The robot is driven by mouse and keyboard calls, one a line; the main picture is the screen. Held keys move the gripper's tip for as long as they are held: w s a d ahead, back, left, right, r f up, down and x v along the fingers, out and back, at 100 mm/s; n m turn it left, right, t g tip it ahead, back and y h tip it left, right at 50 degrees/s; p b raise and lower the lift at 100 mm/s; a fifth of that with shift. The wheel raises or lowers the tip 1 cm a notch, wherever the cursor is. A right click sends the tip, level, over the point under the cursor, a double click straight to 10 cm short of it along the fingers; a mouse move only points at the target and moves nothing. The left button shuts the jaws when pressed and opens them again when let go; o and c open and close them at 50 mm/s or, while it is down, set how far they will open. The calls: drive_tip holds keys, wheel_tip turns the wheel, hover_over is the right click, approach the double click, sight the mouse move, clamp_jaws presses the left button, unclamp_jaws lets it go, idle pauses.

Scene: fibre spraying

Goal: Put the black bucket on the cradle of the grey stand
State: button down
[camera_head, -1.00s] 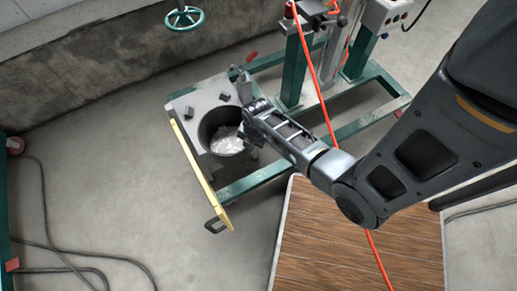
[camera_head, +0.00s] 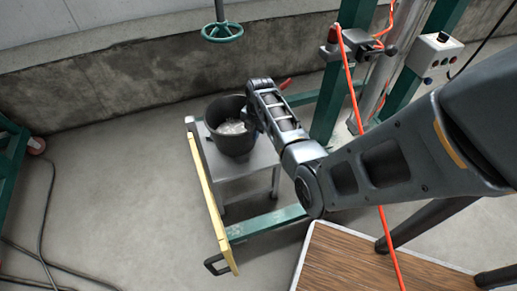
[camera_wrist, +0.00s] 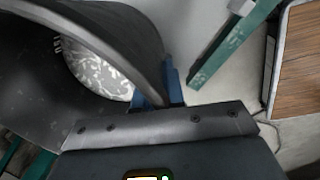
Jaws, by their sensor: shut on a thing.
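The black bucket (camera_head: 226,142) is upright in the head view and holds whitish fibre pieces (camera_head: 232,127). It is over the grey top of the stand (camera_head: 258,163). I cannot tell whether its base touches the stand, and the cradle is hidden behind it. My gripper (camera_head: 251,117) is shut on the bucket's right rim. In the wrist view, the blue fingers of my gripper (camera_wrist: 157,90) pinch the wall of the bucket (camera_wrist: 115,40), with white material visible inside.
A yellow bar (camera_head: 207,195) with a black handle runs along the stand's left side. A green handwheel (camera_head: 222,32) hangs behind. An orange hose (camera_head: 354,100) crosses right of the bucket. A wooden-topped table (camera_head: 370,265) is at the lower right. Cables lie on the left floor.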

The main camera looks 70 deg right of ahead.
drive_tip(key=shift+w+d+r+b, duration=0.1)
drive_tip(key=shift+w+d+b, duration=0.4)
drive_tip(key=shift+w+d, duration=0.25)
drive_tip(key=shift+w+d+b, duration=0.3)
drive_tip(key=shift+d+b, duration=0.1)
drive_tip(key=shift+b, duration=0.15)
wheel_tip(320, 180, down, 4)
drive_tip(key=b, duration=0.3)
drive_tip(key=shift+a+r, duration=0.1)
drive_tip(key=shift+r, duration=0.1)
drive_tip(key=shift+s+r, duration=0.1)
drive_tip(key=c, duration=1.7)
unclamp_jaws()
drive_tip(key=shift+s+a+f, duration=0.1)
drive_tip(key=shift+f, duration=0.15)
drive_tip(key=o, duration=0.5)
drive_tip(key=shift+c, duration=0.2)
